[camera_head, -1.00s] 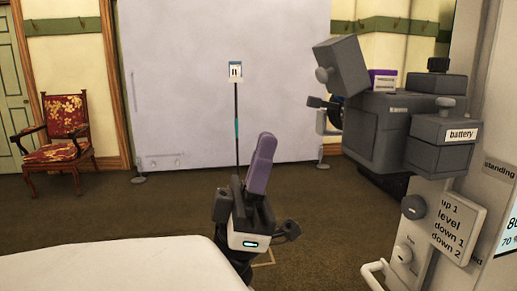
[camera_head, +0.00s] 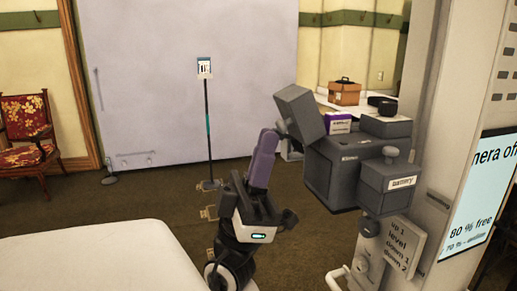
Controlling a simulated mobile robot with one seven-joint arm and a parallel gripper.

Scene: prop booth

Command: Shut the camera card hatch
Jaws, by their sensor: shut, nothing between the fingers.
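The grey box camera (camera_head: 335,172) stands on a mount at the right of the head view. A grey tilted block (camera_head: 299,114) sticks up at its left end. A purple-and-white piece (camera_head: 338,123) shows on its top, and a block labelled "battery" (camera_head: 389,185) is on its right. I cannot tell for sure which part is the card hatch or how far open it is. My gripper (camera_head: 266,140) is shut and empty, its purple fingers pointing up just left of the camera. In the picture its tips are near the tilted block; contact cannot be told.
A pale table surface (camera_head: 90,260) fills the lower left. A thin stand with a small sign (camera_head: 204,68) is behind my gripper. A sign with level words (camera_head: 399,241) and a screen (camera_head: 480,205) are at right. A red chair (camera_head: 28,135) stands far left, with open floor between.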

